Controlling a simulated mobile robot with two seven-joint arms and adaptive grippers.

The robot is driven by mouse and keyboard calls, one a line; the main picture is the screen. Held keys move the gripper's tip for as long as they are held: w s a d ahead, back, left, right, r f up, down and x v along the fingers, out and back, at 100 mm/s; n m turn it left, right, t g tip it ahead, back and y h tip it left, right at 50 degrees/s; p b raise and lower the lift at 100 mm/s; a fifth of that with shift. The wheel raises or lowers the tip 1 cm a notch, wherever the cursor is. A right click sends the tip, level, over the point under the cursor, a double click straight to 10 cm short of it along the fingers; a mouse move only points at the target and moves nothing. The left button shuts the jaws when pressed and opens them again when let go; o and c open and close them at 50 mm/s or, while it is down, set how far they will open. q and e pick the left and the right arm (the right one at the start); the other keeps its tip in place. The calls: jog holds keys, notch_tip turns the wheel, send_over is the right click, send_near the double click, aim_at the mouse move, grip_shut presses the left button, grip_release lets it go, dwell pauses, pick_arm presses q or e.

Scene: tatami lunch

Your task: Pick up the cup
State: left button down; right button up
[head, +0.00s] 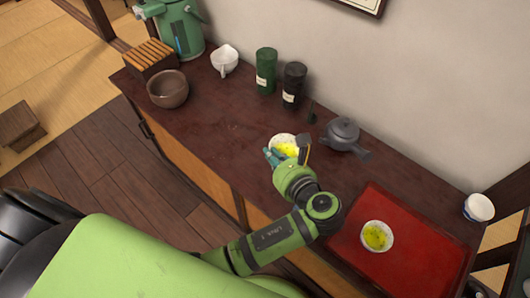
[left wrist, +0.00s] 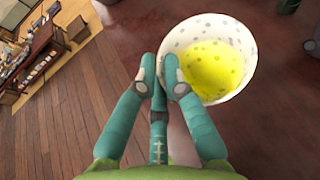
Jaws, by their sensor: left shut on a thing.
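A white speckled cup (head: 283,139) with yellow-green contents is at my left gripper (head: 272,157), over the middle of the dark wooden counter. In the left wrist view, the same cup (left wrist: 244,45) is just beyond and to the right of the fingertips of the left gripper (left wrist: 162,70). The teal fingers are close together, shut on the cup's near rim. I cannot tell whether the cup's base touches the counter. A second cup (head: 376,235) with yellow-green contents stands on a red tray (head: 400,272). My right gripper is not in view.
A dark grey teapot (head: 343,136) stands close to the right of the gripper. Dark canisters (head: 266,72) stand behind. A brown bowl (head: 168,89), a white pourer (head: 225,60) and a green flask (head: 182,28) are at the left. The counter's left middle is clear.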

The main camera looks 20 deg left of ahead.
pick_arm(q)
jog(key=shift+s+d+r, duration=0.3)
jog(key=shift+d+r, duration=0.3)
jog(key=shift+d, duration=0.25)
dwell(2.5)
